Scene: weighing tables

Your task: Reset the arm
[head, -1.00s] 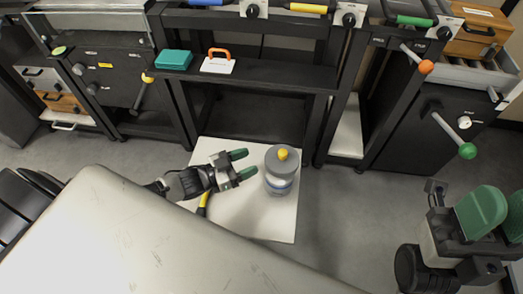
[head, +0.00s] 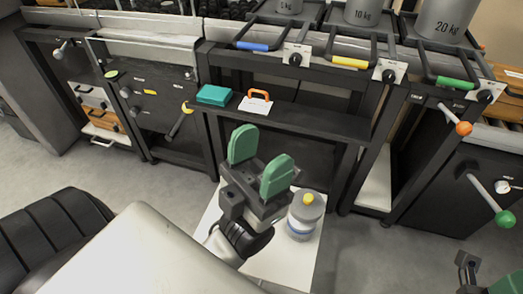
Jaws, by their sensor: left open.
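My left gripper (head: 260,163) is raised in the middle of the head view, with its two green fingers apart and nothing between them. It stands in front of the white board on the floor (head: 284,262) and just left of a clear container with a grey lid and yellow knob (head: 306,212). The container stands upright on the board, apart from the fingers. Part of my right gripper (head: 490,282) shows at the bottom right corner; most of it is cut off.
A dark shelf (head: 300,120) behind holds a teal box (head: 214,95) and a white card with an orange handle (head: 256,103). Above are trays with blue, yellow and green handles and weights, including a 20 kg one (head: 445,20). Grey floor (head: 375,255) is open at right.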

